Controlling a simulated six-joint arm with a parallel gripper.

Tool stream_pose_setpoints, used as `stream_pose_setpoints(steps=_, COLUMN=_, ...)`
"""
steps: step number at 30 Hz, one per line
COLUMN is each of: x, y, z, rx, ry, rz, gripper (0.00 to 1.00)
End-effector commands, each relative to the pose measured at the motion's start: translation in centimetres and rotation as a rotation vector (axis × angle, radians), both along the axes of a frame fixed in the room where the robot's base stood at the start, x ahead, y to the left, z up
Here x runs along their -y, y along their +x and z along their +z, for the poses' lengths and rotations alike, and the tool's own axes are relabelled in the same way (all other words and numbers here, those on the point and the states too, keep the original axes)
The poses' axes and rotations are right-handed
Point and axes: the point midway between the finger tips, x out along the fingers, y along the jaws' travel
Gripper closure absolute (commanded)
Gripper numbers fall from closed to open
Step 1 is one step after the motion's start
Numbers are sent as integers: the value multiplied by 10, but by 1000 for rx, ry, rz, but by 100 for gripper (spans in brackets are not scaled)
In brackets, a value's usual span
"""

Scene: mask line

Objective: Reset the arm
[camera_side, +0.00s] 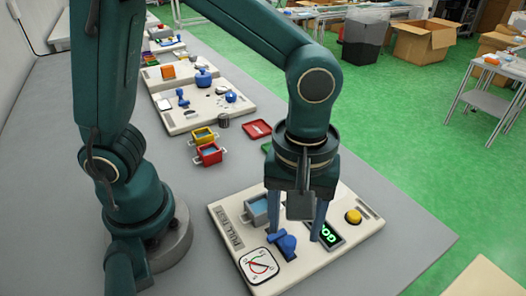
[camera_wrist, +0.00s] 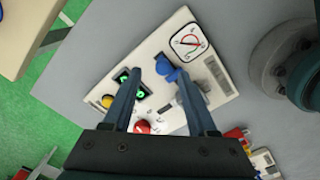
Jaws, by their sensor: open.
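My gripper (camera_side: 295,234) hangs from my arm, pointing down over the near white panel (camera_side: 222,222). Its two fingers are apart with nothing visible held between them. In the wrist view my gripper (camera_wrist: 158,76) also shows as two separated fingers, with the panel beyond. A blue handle (camera_side: 287,245) sits on the panel close to the fingertips; I cannot tell whether they touch it. It also shows in the wrist view (camera_wrist: 167,69). A round-faced gauge (camera_side: 259,265) lies at the panel's near corner, and a lit green display (camera_side: 328,234) is beside the right finger.
A yellow button (camera_side: 353,216) and a grey bin (camera_side: 256,210) are on the panel. Red (camera_side: 209,155) and yellow (camera_side: 203,136) bins, a red tray (camera_side: 257,129) and another white panel (camera_side: 185,122) stand farther back. Bare grey table (camera_side: 410,235) lies to the right.

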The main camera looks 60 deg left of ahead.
Motion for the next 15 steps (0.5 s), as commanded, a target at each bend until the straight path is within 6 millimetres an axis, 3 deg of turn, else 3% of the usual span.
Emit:
stream_pose_setpoints(steps=4, x=0, y=0, z=10, rx=1, ry=-1, rz=0, gripper=42)
stream_pose_setpoints(steps=15, x=-3, y=3, z=14, rx=9, ry=-5, rz=18, gripper=42)
